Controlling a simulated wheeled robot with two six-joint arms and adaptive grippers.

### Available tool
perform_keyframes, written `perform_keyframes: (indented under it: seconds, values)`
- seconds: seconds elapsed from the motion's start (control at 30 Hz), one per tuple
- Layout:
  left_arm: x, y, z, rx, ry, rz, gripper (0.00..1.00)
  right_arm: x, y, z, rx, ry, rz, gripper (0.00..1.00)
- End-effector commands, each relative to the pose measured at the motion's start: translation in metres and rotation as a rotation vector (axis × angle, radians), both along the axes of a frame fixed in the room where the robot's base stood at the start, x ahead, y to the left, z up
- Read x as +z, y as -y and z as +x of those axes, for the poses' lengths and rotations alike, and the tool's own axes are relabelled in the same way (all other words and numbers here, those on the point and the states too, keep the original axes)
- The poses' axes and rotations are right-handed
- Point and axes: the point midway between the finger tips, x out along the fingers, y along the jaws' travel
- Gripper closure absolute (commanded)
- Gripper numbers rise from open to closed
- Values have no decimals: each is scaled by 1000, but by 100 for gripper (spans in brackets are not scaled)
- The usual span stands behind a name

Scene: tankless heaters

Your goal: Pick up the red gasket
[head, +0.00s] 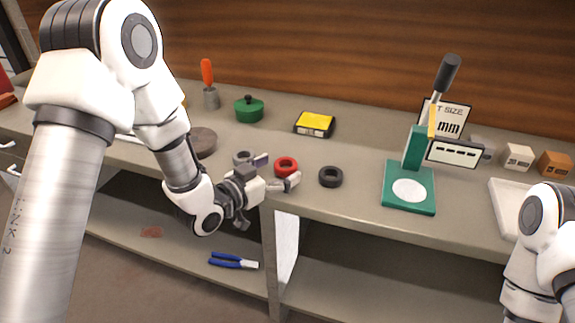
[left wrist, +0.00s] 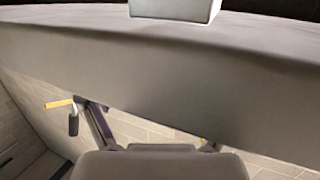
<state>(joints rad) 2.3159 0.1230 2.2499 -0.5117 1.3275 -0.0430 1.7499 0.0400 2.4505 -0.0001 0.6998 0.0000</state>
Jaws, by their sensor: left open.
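The red gasket (head: 286,166) lies on the bench top near its front edge, between a grey ring (head: 243,158) and a black ring (head: 331,177). My left gripper (head: 277,171) comes in from the left at the front edge, with its fingers spread apart. One fingertip is in front of the red gasket and the other is to its left, by the grey ring. I cannot tell whether either touches the gasket. The left wrist view shows the bench edge (left wrist: 160,75) and no gasket. My right arm shows at the lower right; its gripper is out of view.
A green press (head: 409,188) stands to the right, with a pale tray (head: 503,205) beyond it. A green pot (head: 249,109) and a yellow-topped box (head: 314,124) are farther back. Blue-handled pliers (head: 233,261) lie on the shelf below. The bench between black ring and press is clear.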

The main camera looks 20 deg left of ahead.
Motion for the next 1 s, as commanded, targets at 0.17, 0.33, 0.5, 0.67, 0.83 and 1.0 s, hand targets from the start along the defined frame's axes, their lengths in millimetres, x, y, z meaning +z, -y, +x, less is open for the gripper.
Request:
perform_keyframes:
  seconds: [0.17, 0.33, 0.5, 0.67, 0.83, 1.0]
  values:
    - [-5, 10, 23, 0, 0, 1, 13, 2, 0, 0, 0, 1, 0, 60]
    - [-5, 11, 25, 1, 0, -1, 13, 2, 0, 0, 0, 1, 0, 60]
    - [-5, 11, 25, 1, 0, -1, 59, 2, 0, 0, 0, 1, 0, 60]
    - [-5, 11, 25, 1, 0, -1, 78, 2, 0, 0, 0, 1, 0, 60]
    - [-5, 11, 25, 1, -1, 0, 78, 2, 0, 0, 0, 1, 0, 60]
    - [1, 11, 25, 0, 0, 0, 78, 2, 0, 0, 0, 1, 0, 60]
